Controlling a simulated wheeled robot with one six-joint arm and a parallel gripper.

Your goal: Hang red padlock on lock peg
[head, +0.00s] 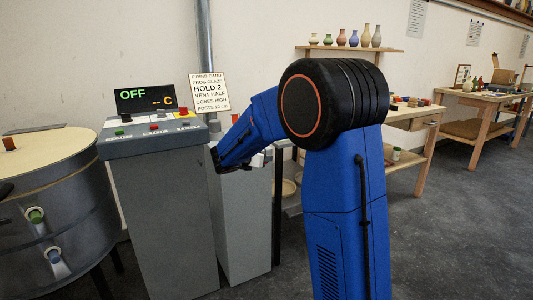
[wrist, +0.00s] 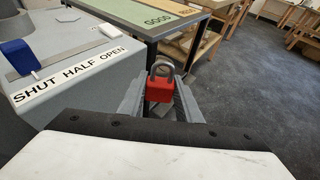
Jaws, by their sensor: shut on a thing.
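The red padlock (wrist: 160,88) shows in the wrist view, its grey shackle upward, between the two fingers of my gripper (wrist: 161,97). My gripper is shut on it. In the head view my blue arm reaches left to the grey cabinets, and its links hide the padlock and most of the gripper. I cannot make out the lock peg in either view.
A grey box labelled SHUT HALF OPEN (wrist: 70,75) with a blue lever knob (wrist: 18,57) stands left of my gripper. The control panel (head: 152,140) reads OFF, beside the round kiln (head: 45,165). Open floor (head: 450,220) lies right.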

